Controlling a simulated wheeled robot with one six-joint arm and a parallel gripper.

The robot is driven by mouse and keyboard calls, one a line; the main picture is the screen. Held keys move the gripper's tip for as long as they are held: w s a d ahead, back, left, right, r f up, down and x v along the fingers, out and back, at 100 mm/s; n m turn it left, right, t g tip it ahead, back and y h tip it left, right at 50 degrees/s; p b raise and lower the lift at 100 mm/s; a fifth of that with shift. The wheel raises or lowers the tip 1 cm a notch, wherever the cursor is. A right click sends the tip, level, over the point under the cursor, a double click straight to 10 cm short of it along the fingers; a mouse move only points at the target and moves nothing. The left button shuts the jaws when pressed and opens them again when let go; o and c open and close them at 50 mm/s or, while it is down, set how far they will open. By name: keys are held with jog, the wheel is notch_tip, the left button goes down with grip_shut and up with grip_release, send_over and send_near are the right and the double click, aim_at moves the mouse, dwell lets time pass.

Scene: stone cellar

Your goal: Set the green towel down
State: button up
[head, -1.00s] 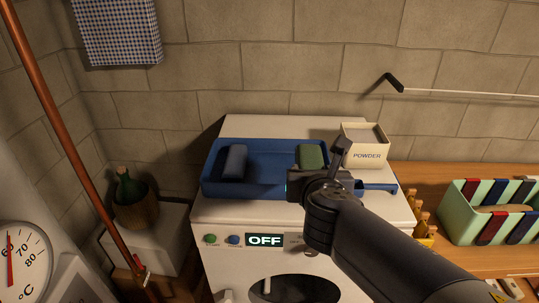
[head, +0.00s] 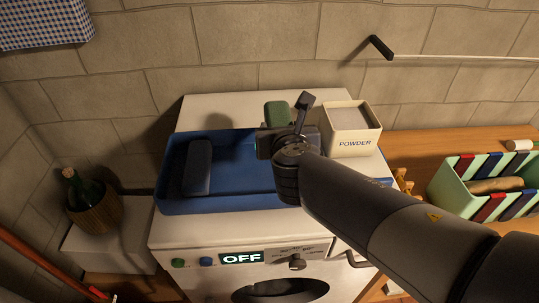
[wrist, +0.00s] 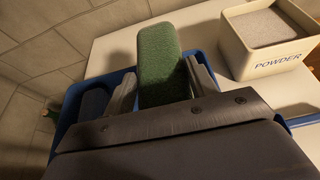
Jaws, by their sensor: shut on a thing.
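The green towel (head: 277,114) is a rolled or folded block. It shows large in the wrist view (wrist: 160,62), between the two fingers of my gripper (wrist: 162,82). My gripper (head: 287,128) is shut on it and appears to hold it above the blue tray's back edge, over the washer top. The towel's lower end is hidden behind the gripper.
A blue tray (head: 235,175) on the white washing machine (head: 190,235) holds a dark blue roll (head: 197,167) at its left; its middle is bare. A powder box (head: 352,143) stands right of my gripper. A striped caddy (head: 450,186) sits on the wooden counter (head: 420,150).

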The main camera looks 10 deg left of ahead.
notch_tip(320, 180, down, 3)
jog(key=shift+r, duration=0.1)
jog(key=shift+f+b, duration=1.35)
jog(key=shift+f, duration=1.05)
jog(key=shift+f+b, duration=0.4)
jog(key=shift+b, duration=0.05)
jog(key=shift+f+b, duration=0.25)
jog(key=shift+b, duration=0.05)
jog(key=o, duration=1)
jog(key=shift+r+p, duration=0.9)
jog(key=shift+p, duration=0.1)
jog(key=v, duration=0.4)
jog(key=p+v, duration=0.1)
jog(key=v, duration=0.3)
jog(key=p+v, duration=0.1)
jog(key=v, duration=0.2)
jog(key=shift+s+d+f, duration=0.1)
jog(key=shift+s+f, duration=0.05)
jog(key=shift+s, duration=0.35)
